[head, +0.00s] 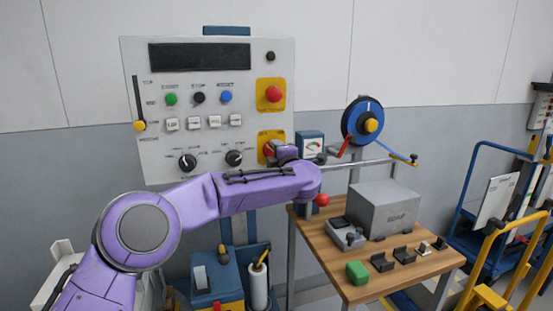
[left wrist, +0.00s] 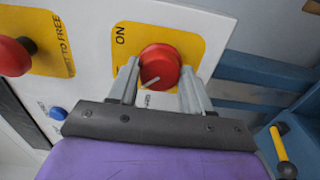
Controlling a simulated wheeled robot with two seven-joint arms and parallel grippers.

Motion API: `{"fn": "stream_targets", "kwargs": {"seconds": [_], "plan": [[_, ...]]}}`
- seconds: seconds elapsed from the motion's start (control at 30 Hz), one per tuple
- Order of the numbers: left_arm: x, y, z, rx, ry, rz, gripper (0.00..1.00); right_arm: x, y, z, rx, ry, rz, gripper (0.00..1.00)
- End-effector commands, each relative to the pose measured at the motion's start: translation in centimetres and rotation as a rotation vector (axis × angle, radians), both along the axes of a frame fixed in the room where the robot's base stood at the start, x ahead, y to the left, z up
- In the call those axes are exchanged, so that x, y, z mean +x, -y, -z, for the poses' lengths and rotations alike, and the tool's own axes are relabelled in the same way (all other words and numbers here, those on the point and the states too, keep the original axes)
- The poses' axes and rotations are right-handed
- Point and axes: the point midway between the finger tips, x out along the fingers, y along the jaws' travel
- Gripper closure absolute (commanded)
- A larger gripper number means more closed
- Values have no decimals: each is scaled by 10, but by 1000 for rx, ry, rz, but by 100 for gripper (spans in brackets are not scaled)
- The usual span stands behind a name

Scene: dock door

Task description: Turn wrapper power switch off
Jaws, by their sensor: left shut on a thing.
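The red power switch knob (left wrist: 160,62) sits on a yellow plate (left wrist: 121,63) on the wrapper's control panel (head: 146,65). In the left wrist view, an "ON" label stands at the plate's upper left. A second label below the knob is partly hidden. A pale pointer mark on the knob slants along its lower edge. My left gripper (left wrist: 157,78) is shut on the knob, one finger on each side. In the head view, my purple left arm reaches from the lower left, and its gripper (head: 276,152) hides most of the switch. My right gripper is in neither view.
A red mushroom button (head: 273,94) sits above the switch. Selector knobs, square keys and a slider (head: 139,125) share the panel. At right stand a wooden bench (head: 360,289) with a grey box (head: 383,209), a blue wheel (head: 350,122) and carts.

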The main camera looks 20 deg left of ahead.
Motion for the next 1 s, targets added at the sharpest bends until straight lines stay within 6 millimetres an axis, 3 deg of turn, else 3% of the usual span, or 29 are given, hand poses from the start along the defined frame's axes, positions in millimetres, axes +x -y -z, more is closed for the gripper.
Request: {"fn": "stream_targets", "kwargs": {"seconds": [0.53,0.57,0.6,0.63,1.0], "plan": [[0,0,3,-22,8,-1,82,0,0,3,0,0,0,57],[0,0,3,-22,8,-1,45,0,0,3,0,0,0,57],[0,0,3,-22,9,-1,32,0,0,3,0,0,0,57],[0,0,3,-22,9,-1,26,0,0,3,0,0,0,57],[-7,6,2,-18,12,3,26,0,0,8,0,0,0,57]]}}
